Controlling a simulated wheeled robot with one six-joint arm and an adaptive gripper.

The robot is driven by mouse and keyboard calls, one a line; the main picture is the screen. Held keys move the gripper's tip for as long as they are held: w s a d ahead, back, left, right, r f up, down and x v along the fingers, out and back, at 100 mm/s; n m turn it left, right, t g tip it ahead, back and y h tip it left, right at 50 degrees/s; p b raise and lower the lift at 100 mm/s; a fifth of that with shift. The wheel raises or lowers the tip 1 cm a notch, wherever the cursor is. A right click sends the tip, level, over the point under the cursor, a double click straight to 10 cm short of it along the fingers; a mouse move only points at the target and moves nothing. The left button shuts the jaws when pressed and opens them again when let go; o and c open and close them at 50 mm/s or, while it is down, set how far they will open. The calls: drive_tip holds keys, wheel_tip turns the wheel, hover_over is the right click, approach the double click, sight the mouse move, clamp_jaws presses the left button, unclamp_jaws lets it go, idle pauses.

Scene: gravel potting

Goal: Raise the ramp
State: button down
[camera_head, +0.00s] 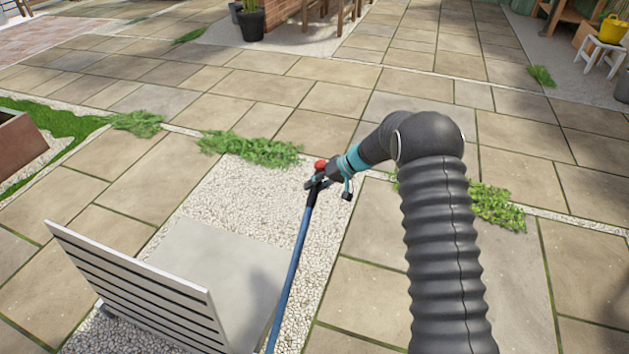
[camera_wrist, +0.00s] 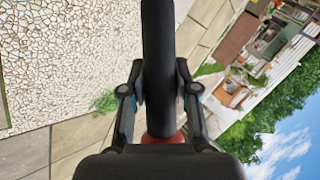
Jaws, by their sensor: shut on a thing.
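My gripper (camera_head: 323,181) is shut on the black upper end of a blue pole (camera_head: 291,270). A red cap (camera_head: 320,165) tops the pole, which slants down toward the bottom of the head view, where its lower end is cut off. In the wrist view my gripper (camera_wrist: 160,82) has a finger on each side of the dark grip (camera_wrist: 158,50), with red (camera_wrist: 163,138) showing behind it. A flat grey plate (camera_head: 215,258) lies left of the pole, beside a tilted white slatted panel (camera_head: 135,285). I cannot tell which of these is the ramp.
Pale gravel (camera_head: 245,195) surrounds the plate, with grass tufts (camera_head: 250,148) at its far edge. Stone paving (camera_head: 400,100) lies open beyond. A planter (camera_head: 15,145) stands at left. A white stool (camera_head: 603,48) with a yellow bucket (camera_head: 611,29) stands far right.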

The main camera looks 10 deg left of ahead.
drive_tip(key=shift+f, duration=0.55)
drive_tip(key=shift+w+d, duration=0.1)
drive_tip(key=shift+w, duration=0.05)
drive_tip(key=c, duration=0.8)
unclamp_jaws()
drive_tip(key=shift+w+d+f, duration=0.15)
drive_tip(key=shift+c, duration=0.2)
drive_tip(key=shift+r, duration=0.3)
drive_tip(key=shift+r, duration=0.1)
drive_tip(key=v, duration=1.1)
drive_tip(key=shift+d+r, duration=0.2)
drive_tip(key=shift+d, duration=0.05)
